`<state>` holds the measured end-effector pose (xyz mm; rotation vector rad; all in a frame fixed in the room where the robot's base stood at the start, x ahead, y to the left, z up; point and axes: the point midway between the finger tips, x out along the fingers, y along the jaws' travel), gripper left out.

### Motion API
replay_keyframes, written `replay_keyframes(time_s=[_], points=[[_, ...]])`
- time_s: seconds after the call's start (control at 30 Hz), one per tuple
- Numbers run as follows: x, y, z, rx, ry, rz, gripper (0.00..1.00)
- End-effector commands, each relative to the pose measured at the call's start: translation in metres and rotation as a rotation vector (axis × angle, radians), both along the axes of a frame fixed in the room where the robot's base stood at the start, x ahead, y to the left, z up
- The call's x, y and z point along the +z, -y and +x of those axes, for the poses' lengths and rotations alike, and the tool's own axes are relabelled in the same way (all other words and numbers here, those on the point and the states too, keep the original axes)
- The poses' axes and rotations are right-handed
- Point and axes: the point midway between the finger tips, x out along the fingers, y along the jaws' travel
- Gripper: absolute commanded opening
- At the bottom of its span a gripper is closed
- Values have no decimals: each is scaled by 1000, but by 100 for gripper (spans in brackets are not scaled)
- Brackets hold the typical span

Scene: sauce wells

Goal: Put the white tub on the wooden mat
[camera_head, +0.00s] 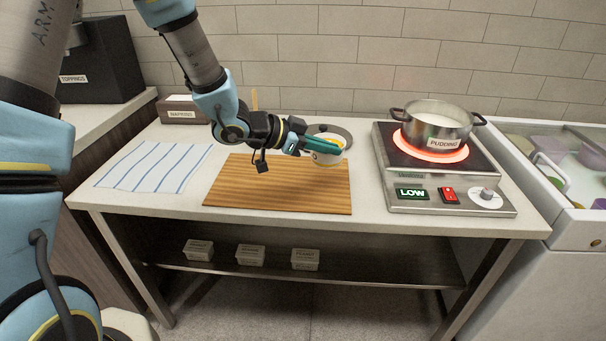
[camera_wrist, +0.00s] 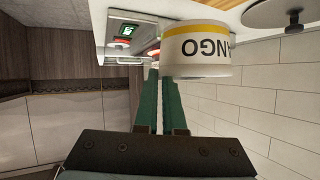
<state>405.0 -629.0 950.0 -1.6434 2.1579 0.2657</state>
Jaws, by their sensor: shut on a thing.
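The white tub (camera_head: 327,158) has a yellow band and shows at the back right of the wooden mat (camera_head: 270,188). It also shows in the wrist view (camera_wrist: 197,58), upside down in the picture, with part of a label ending "NGO". My gripper (camera_head: 323,145) is shut on the tub; its green fingers in the wrist view (camera_wrist: 158,82) lie close together against the tub's side. The fingers hide part of the tub in the head view. Whether the tub touches the mat or hangs just above it, I cannot tell. The mat is otherwise bare.
A hot plate (camera_head: 445,190) with a glowing ring bears the pudding pot (camera_head: 437,122) on the right. A grey round lid (camera_head: 341,131) lies behind the tub. A striped cloth (camera_head: 150,167) lies left of the mat. A napkins box (camera_head: 184,110) stands at the back left.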

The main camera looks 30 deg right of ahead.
Motion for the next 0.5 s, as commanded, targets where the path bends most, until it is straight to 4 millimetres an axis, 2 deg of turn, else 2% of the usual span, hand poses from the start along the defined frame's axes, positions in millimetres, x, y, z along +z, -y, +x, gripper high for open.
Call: replay_keyframes(time_s=[0.1,0.33,0.5], points=[[-22,0,-1,-1,-5,1,0],[-43,0,-1,-1,-4,0,0],[-67,0,-1,0,-4,1,0]])
